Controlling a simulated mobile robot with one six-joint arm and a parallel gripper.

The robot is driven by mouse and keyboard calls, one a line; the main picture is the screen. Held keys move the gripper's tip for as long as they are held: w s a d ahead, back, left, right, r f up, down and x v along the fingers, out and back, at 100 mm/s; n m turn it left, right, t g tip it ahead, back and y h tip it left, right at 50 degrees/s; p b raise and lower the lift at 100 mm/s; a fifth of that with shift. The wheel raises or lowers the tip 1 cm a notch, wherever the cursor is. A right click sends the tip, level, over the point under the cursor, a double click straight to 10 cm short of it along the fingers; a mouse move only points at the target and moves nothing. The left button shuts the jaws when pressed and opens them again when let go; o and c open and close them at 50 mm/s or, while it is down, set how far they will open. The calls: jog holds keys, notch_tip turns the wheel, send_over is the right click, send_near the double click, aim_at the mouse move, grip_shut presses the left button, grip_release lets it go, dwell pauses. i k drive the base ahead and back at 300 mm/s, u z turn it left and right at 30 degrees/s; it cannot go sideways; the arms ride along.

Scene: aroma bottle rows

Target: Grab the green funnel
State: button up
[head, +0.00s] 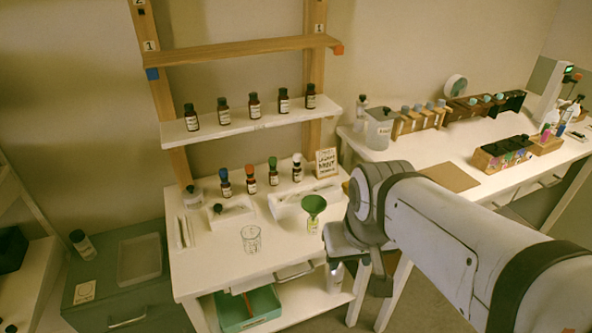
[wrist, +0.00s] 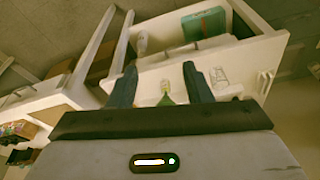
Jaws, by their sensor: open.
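The green funnel (head: 314,204) sits upright on a small clear yellowish bottle (head: 313,224) near the right front of the white table in the head view. In the wrist view the funnel (wrist: 166,99) shows between my fingers, partly hidden by my gripper's body. My gripper (wrist: 159,73) is open and empty, with its two dark fingers apart. In the head view it is at the end of my arm, just right of the funnel, partly hidden by my wrist. I cannot tell its exact distance from the funnel.
A glass beaker (head: 251,238) stands left of the funnel. A white tray (head: 294,203) and several dark bottles with coloured caps are behind. A shelf (head: 240,127) with more bottles rises above the table (head: 207,262). A green bin (head: 247,309) is below.

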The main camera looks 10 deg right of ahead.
aim_at(313, 205)
jog(key=u, duration=1.95)
jog(key=k, duration=1.25)
jog(key=z, duration=0.8)
jog(key=i, duration=1)
jog(key=z, duration=0.1)
